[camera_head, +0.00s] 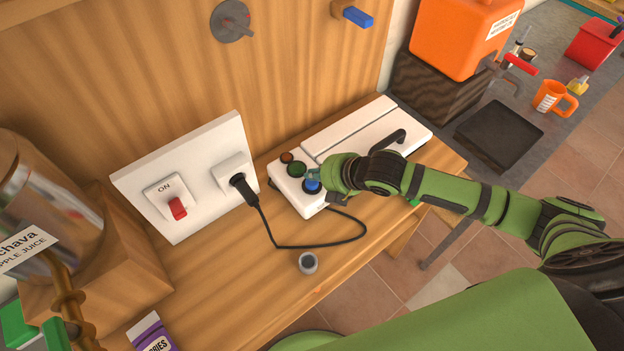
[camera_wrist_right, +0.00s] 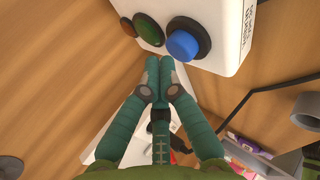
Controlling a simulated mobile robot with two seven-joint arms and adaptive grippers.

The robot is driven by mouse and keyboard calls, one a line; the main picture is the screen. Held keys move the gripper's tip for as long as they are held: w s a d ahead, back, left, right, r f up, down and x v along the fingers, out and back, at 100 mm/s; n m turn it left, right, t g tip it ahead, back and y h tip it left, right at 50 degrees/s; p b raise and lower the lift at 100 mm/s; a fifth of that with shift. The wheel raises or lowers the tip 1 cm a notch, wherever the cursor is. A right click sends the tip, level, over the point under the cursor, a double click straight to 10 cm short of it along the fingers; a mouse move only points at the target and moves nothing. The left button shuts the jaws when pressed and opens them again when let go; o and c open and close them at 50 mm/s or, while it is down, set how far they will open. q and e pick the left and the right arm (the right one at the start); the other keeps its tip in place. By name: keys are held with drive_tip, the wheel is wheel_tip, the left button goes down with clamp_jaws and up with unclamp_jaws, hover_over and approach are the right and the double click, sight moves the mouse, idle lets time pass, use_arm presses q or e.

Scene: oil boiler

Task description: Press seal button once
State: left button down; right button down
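The white sealing machine (camera_head: 352,148) lies on the wooden shelf, with a black handle on its lid. On its near-left end are a brown button (camera_head: 287,157), a green button (camera_head: 296,169) and a blue button (camera_head: 312,186). They also show in the right wrist view, where the blue button (camera_wrist_right: 183,45) stands raised in a dark ring beside small print that I cannot read. My right gripper (camera_wrist_right: 158,64) is shut and empty, its fingertips together just off the green and blue buttons; contact is not clear. My left gripper is not in view.
A switch panel (camera_head: 141,169) with a red ON switch and a plugged black cable stands left of the machine. The cable loops over the shelf. A small grey ring (camera_head: 308,263) lies in front. A juice dispenser (camera_head: 50,200) stands far left.

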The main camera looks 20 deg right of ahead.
sight(315, 183)
drive_tip(key=shift+f, duration=0.65)
idle(0.7)
idle(0.3)
drive_tip(key=shift+r+p, duration=0.85)
drive_tip(key=shift+r, duration=0.1)
wheel_tip(315, 183, up, 5)
drive_tip(key=p, duration=0.5)
drive_tip(key=shift+r, duration=0.1)
idle(0.4)
